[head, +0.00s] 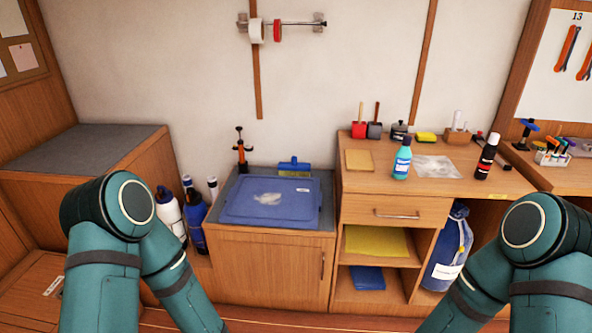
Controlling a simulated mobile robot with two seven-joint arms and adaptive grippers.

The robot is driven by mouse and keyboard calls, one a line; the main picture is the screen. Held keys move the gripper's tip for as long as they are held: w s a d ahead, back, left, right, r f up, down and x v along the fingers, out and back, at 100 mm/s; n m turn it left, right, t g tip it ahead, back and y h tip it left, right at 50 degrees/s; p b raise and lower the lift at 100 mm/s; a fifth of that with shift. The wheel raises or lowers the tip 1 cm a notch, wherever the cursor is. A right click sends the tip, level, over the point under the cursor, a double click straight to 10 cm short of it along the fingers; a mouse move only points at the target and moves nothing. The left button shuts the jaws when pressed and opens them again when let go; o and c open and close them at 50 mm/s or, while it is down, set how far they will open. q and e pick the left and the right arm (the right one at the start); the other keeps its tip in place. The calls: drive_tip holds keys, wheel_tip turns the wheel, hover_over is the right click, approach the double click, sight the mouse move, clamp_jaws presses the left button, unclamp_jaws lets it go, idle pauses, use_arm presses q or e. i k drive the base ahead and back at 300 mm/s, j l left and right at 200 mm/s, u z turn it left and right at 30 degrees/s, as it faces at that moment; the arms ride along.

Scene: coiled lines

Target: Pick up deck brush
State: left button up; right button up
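I cannot pick out a deck brush with certainty. On the wooden counter (326,190) at the right, a red block (359,131) and a dark grey block (375,131) each have an upright stick handle; they stand side by side near the wall. A small dark item with some red (478,136) lies farther right, too small to name. A blue item with an upright part (294,167) stands behind the blue lid (270,203). Both my arms come in from the bottom corners, bent downward. Neither gripper shows; both are below the frame.
A blue-green bottle (402,160), a black bottle (487,157), a tan square (359,160) and a clear bag (437,167) occupy the counter. Several bottles stand left of the low cabinet (268,270). A blue sack (447,250) hangs beside the shelves. The grey-topped box (82,150) is bare.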

sight(294, 168)
drive_tip(key=z, duration=0.6)
drive_tip(key=i+j+z, duration=0.15)
drive_tip(key=j+z, duration=0.3)
drive_tip(key=i+j+z, duration=0.1)
drive_tip(key=j+z, duration=0.25)
drive_tip(key=z, duration=0.15)
drive_tip(key=j+z, duration=0.4)
drive_tip(key=j, duration=1)
drive_tip(key=k+j+z, duration=0.1)
drive_tip(key=j, duration=0.35)
